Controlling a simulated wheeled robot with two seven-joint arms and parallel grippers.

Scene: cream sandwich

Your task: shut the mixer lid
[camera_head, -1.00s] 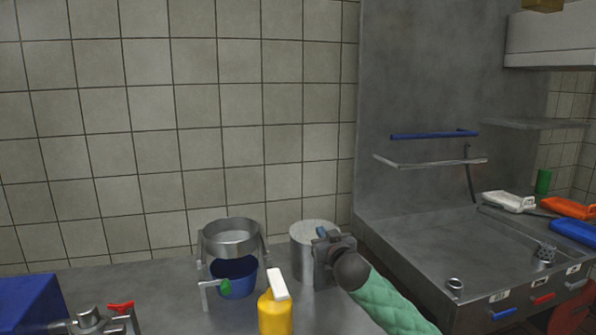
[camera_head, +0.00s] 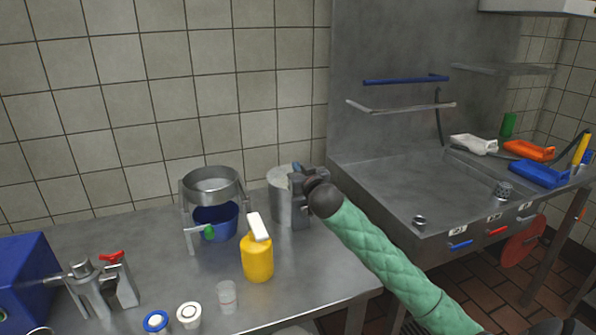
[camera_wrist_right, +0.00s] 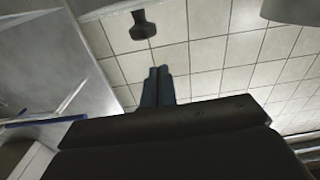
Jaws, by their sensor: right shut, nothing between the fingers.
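A steel cylinder (camera_head: 281,203) with a flat pale top stands on the steel counter. A steel bowl or ring (camera_head: 213,188) on a stand with a green knob (camera_head: 209,232) is left of it, above a blue bowl (camera_head: 222,219). I cannot tell for certain which of these is the mixer, and no raised lid is clear. My right gripper (camera_head: 296,181) is at the cylinder's upper right side and hides part of it. Whether it touches is unclear. Its blue fingers (camera_wrist_right: 157,85) are together and empty in the wrist view. My left gripper is not in view.
A yellow bottle (camera_head: 258,262) with a white top stands in front of the cylinder. Small cups (camera_head: 189,313), a metal device with a red handle (camera_head: 111,256) and a blue box (camera_head: 22,275) are left. A steel sink unit (camera_head: 400,188) is right.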

